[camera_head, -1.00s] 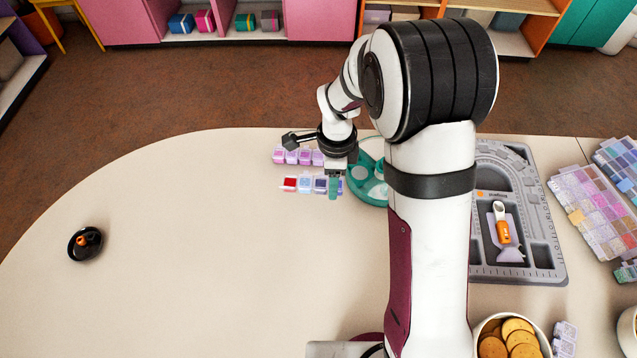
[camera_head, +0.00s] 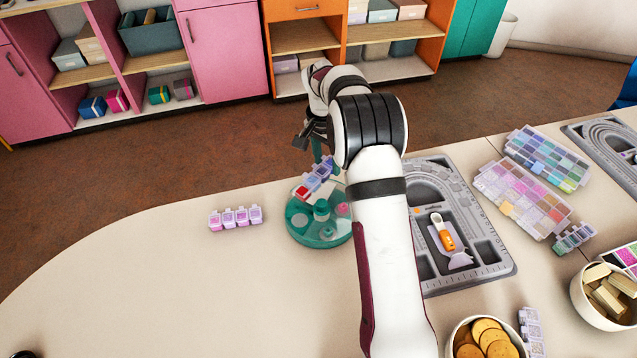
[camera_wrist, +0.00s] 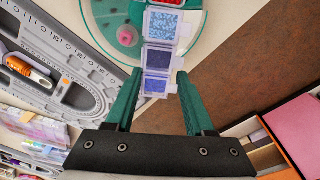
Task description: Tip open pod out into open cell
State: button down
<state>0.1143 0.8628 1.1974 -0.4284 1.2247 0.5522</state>
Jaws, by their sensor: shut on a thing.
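My gripper (camera_wrist: 158,76) is shut on a strip of joined pods (camera_wrist: 157,60), its teal fingers on either side of the strip's near end. The pods hold red, light blue, dark blue and blue contents. The red pod (camera_head: 302,192) is at the strip's far end, lowest in the head view; I cannot tell which lid is open. The strip is tilted above the back of a round teal tray (camera_head: 291,232) with several cells. One cell holds something pink (camera_head: 343,209), also seen in the wrist view (camera_wrist: 127,36). The strip hides part of the tray.
A second strip of lavender pods (camera_head: 236,217) lies left of the tray. A grey bead board (camera_head: 483,277) with an orange-handled scoop (camera_head: 443,233) is close on the right.

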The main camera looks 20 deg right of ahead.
jog(key=shift+w+r, duration=0.1)
jog(key=a+r+t+h, duration=0.1)
jog(key=h, duration=0.1)
jog(key=s+r+t+h, duration=0.1)
jog(key=h, duration=0.1)
jog(key=shift+a+r+t, duration=0.15)
jog(key=shift+a+t, duration=0.25)
jog(key=shift+s+a+r+t+h, duration=0.25)
jog(key=shift+t+h, duration=0.15)
jog(key=shift+h, duration=0.2)
jog(key=a+t+h, duration=0.1)
jog(key=s+a+h, duration=0.1)
jog(key=shift+s+r+t+h, duration=0.15)
jog(key=shift+r+t+h, duration=0.15)
jog(key=shift+t, duration=0.1)
jog(key=s+a+t+h, duration=0.1)
jog(key=a+t+h, duration=0.1)
jog(key=h, duration=0.1)
jog(key=shift+s+a+r, duration=0.1)
jog(key=shift+s+a, duration=0.15)
jog(key=shift+s, duration=0.1)
jog(key=shift+s+a+t+h, duration=0.7)
jog(key=shift+a+h, duration=0.25)
jog(key=shift+h, duration=0.2)
jog(key=shift+s+a+t+h, duration=0.65)
jog(key=shift+a+h, duration=0.3)
jog(key=shift+h, duration=0.2)
